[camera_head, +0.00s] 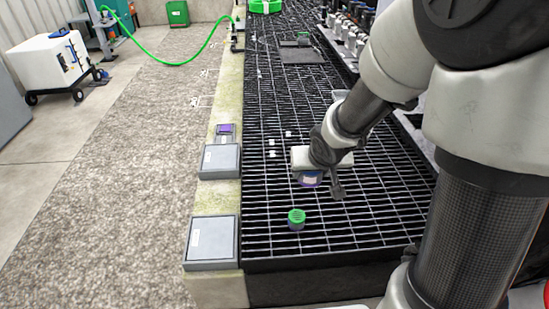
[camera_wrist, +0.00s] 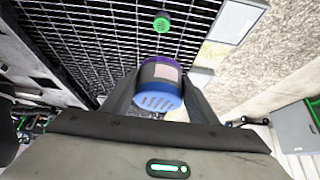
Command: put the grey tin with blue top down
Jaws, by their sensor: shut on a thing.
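My gripper (camera_head: 312,181) is shut on the tin with blue top (camera_wrist: 160,84), one finger on each side of it. In the wrist view, the tin's slotted blue top faces the camera; its body shows a dark purple band and a pale label. In the head view, the tin (camera_head: 310,179) hangs below my wrist over the black grating (camera_head: 350,228), partly hidden by the gripper. It looks clear of the grating, but the exact height cannot be told.
A green-topped tin (camera_head: 296,217) stands on the grating nearer the front; it also shows in the wrist view (camera_wrist: 161,24). Two grey lidded boxes (camera_head: 219,160) (camera_head: 212,240) sit on the left ledge. Small white pieces (camera_head: 272,154) lie left of my gripper. Bare grating surrounds the green-topped tin.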

